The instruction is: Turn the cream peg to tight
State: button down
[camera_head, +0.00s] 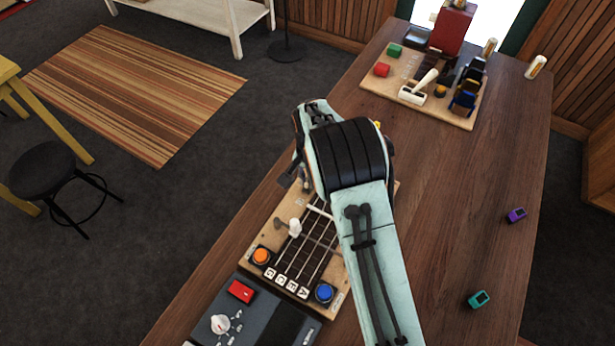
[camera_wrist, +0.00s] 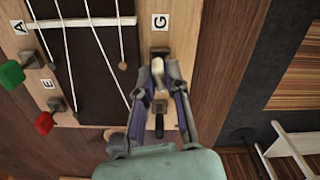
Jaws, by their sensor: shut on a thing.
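The cream peg (camera_wrist: 157,67) is in the wrist view, beside the label G at the edge of a light wooden board (camera_wrist: 178,22). My gripper (camera_wrist: 160,73) is shut on it, with one finger on each side. The fingers cover part of the peg, and its angle is hard to tell. A green peg (camera_wrist: 11,75) and a red peg (camera_wrist: 44,123) are on the board's other side, near labels A and E. In the head view my arm hides the cream peg and most of my gripper.
A white-knobbed lever (camera_head: 294,228), orange button (camera_head: 261,256) and blue button (camera_head: 324,293) are near my arm. A grey tuner-like box (camera_head: 262,318) is at the front. The table's (camera_head: 440,200) right side is mostly clear, with purple and teal clip-like things.

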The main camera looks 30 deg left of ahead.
aim_at(308, 179)
jog(key=n, duration=0.5)
jog(key=shift+n, duration=2.5)
jog(key=c, duration=1.1)
grip_release()
jog(key=shift+c, duration=0.2)
notch_tip(308, 179, up, 12)
jog(key=shift+d, duration=0.1)
